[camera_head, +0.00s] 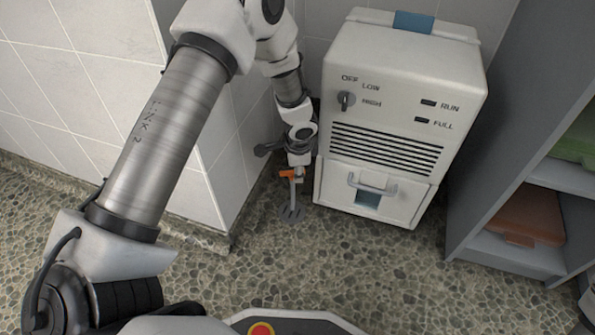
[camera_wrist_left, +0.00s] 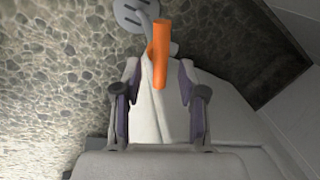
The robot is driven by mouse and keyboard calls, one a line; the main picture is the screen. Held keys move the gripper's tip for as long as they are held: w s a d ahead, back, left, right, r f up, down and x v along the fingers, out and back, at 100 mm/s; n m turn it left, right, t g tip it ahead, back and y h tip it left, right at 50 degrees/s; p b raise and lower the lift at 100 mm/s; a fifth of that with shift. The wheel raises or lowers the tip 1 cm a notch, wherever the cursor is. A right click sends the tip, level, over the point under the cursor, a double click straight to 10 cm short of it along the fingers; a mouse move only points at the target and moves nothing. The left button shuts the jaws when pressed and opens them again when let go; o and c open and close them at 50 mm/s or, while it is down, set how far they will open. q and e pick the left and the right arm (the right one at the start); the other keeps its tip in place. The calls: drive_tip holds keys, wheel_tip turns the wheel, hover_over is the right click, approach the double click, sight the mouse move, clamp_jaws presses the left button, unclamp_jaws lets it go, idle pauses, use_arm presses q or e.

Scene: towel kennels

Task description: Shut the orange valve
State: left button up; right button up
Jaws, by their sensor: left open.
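The orange valve (camera_head: 288,174) is a small lever on a thin pale pipe (camera_head: 292,192) rising from a round grey floor drain (camera_head: 292,214), left of the white machine. My left gripper (camera_head: 298,168) points down right at the valve and partly hides it. In the left wrist view the orange lever (camera_wrist_left: 161,55) points towards the gripper, its near end between the two spread fingers. The left gripper (camera_wrist_left: 158,100) is open, with gaps on both sides of the lever; contact cannot be told. My right gripper is not in view.
The white machine (camera_head: 390,100) with a dial (camera_head: 346,100), vents and a lower drawer (camera_head: 370,192) stands close to the right of the valve. A tiled wall corner (camera_head: 215,150) is close on the left. A grey shelf (camera_head: 500,160) stands at right. The pebbled floor (camera_head: 370,270) in front is clear.

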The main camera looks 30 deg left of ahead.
use_arm(q)
drive_tip(key=shift+r, duration=0.1)
drive_tip(key=shift+c, duration=0.3)
clamp_jaws()
drive_tip(key=m, duration=0.1)
drive_tip(key=m+p, duration=0.1)
drive_tip(key=m, duration=0.1)
drive_tip(key=m+h+p, duration=0.1)
drive_tip(key=m, duration=0.1)
drive_tip(key=shift+s, duration=0.35)
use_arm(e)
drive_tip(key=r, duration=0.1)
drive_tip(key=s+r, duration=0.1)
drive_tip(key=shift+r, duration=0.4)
use_arm(q)
drive_tip(key=shift+o, duration=0.3)
unclamp_jaws()
drive_tip(key=shift+r, duration=0.1)
